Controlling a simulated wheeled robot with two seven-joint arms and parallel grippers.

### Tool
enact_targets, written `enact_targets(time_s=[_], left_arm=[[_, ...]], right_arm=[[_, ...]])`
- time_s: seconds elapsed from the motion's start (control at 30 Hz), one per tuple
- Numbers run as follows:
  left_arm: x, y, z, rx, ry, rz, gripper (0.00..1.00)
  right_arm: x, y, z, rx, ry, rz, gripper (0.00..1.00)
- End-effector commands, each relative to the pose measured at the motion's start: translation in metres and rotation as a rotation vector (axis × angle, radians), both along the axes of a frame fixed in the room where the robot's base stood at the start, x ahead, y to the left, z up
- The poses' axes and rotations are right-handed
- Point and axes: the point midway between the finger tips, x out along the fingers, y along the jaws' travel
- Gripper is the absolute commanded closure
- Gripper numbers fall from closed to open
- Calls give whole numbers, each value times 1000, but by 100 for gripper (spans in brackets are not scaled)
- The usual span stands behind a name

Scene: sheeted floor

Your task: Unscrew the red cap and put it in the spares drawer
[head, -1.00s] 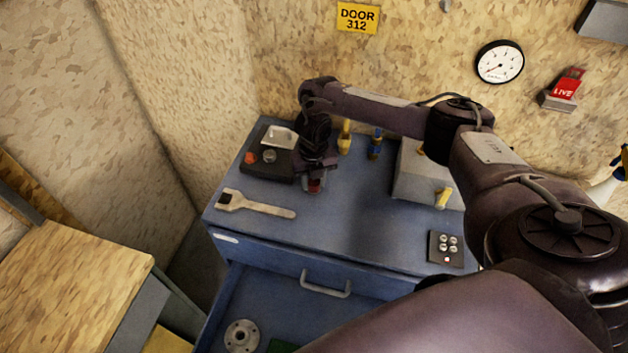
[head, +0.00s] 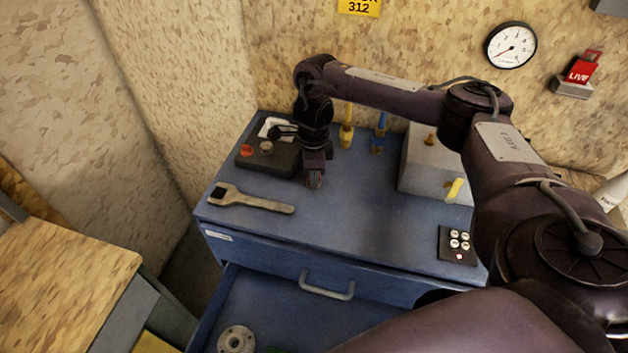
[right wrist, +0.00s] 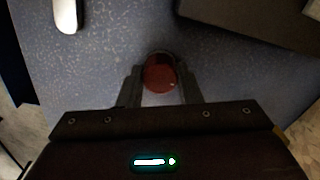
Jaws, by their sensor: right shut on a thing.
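The red cap (right wrist: 160,78) is round and sits between the two fingers of my right gripper in the right wrist view, with a dark rim showing behind it. I cannot tell what is under the cap. An open blue drawer (head: 262,312) lies below the front edge, with a grey flanged disc (head: 237,340) inside. Its label is too small to read. My left gripper is not in view.
A wrench (head: 262,204) lies left of my right gripper. A black block (head: 282,164) with red and grey knobs stands behind it. Yellow and blue fittings and a grey box (head: 423,178) stand at the back; a button panel (head: 457,246) is at right. The cabinet's middle is clear.

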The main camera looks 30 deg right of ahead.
Motion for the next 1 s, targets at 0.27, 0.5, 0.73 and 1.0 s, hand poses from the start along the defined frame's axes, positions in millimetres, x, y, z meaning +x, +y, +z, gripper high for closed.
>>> enact_targets(time_s=[0.27,0.5,0.73,1.0], left_arm=[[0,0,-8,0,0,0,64],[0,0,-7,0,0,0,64],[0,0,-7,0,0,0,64],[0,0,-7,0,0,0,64]], right_arm=[[0,-1,-1,-1,0,331,96],[0,-1,-1,0,1,348,96],[0,-1,-1,0,1,346,43],[0,0,-1,0,1,346,50]])
